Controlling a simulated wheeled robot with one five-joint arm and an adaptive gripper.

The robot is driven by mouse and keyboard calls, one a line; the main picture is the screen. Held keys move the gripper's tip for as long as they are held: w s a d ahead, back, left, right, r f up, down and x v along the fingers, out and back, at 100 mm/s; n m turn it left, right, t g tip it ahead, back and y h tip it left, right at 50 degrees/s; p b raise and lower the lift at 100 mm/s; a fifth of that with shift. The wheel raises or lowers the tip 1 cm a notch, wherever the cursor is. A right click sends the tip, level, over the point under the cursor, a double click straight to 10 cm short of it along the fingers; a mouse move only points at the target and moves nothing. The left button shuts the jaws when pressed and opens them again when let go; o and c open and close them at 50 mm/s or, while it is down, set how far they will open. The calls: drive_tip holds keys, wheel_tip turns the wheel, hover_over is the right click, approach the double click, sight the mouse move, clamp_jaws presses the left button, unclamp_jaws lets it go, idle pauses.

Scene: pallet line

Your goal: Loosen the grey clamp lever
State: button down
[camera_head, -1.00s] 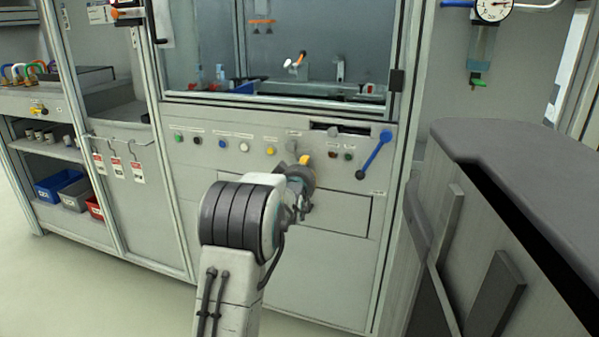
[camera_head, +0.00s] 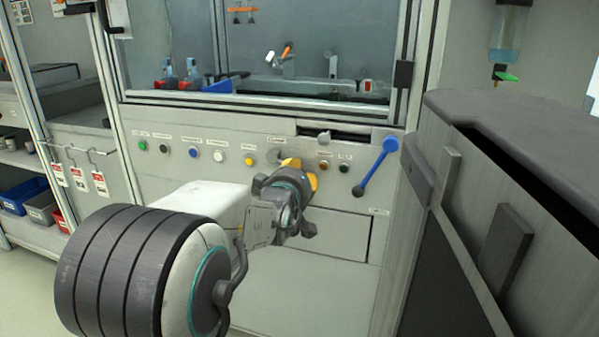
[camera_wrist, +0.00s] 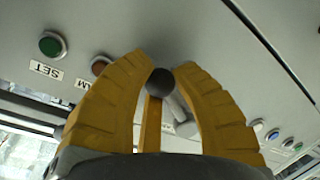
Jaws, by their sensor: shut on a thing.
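The grey clamp lever (camera_wrist: 179,114) shows in the wrist view as a grey rod with a dark round knob at its end. My gripper (camera_wrist: 162,72) has its yellow fingers on either side of the knob and is shut on it. In the head view my gripper (camera_head: 300,172) is at the panel, just below the row of buttons. A grey part of the lever (camera_head: 274,156) shows at the left of the fingers; the rest is hidden behind them.
A blue lever (camera_head: 376,165) stands on the panel to the right. A grey cabinet (camera_head: 500,120) stands close on the right. A glass window is above the panel.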

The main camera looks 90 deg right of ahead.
drive_tip(key=shift+s, duration=0.1)
idle(0.4)
drive_tip(key=c, duration=1)
unclamp_jaws()
drive_tip(key=shift+a, duration=0.1)
drive_tip(key=shift+v, duration=5.95)
